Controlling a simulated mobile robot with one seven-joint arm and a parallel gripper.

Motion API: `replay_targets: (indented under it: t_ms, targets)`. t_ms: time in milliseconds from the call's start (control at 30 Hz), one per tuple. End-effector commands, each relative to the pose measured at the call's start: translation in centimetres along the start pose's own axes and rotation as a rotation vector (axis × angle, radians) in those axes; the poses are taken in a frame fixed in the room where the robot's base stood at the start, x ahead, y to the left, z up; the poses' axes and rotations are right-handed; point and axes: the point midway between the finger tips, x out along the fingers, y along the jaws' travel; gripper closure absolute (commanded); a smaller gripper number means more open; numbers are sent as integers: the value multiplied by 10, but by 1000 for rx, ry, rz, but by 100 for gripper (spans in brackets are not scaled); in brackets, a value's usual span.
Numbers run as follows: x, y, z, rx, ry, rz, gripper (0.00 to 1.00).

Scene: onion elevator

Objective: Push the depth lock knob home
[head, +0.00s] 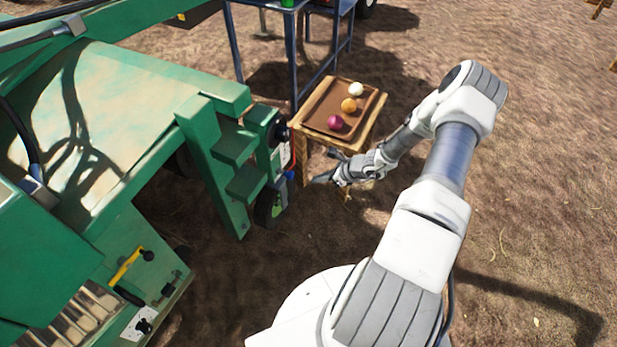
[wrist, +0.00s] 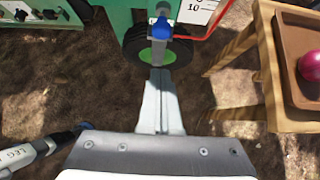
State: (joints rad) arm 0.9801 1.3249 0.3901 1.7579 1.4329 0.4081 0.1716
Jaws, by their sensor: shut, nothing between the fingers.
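A blue knob (head: 290,175) stands on the green machine's side, beside the small wheel and below the white scale plate. I take it to be the depth lock knob, though no label names it. In the wrist view the blue knob (wrist: 160,28) shows at top centre, straight beyond my fingertips. My gripper (head: 316,181) is shut and empty, to the right of the knob in the head view and apart from it. In the wrist view my gripper (wrist: 159,72) points up the picture towards the knob. How far the knob is pushed in cannot be told.
A wooden stand (head: 312,128) with a brown tray holding a white, an orange and a purple onion is close to my forearm. The wheel (wrist: 155,50) has a green hub. A black knob (head: 282,131) sits above. Open dirt lies right.

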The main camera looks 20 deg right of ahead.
Motion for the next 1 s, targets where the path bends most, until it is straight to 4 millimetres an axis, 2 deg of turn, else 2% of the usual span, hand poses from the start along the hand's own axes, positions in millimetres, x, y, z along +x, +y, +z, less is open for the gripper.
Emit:
replay_targets:
  t_ms: [33,100,300,467,1000]
  targets:
    - [-15,0,2,1,1,-2,100]
    - [-28,0,2,0,2,-1,100]
    - [-52,0,0,1,2,0,100]
    - [-58,0,-1,1,1,0,100]
    - [-59,0,0,-5,2,1,100]
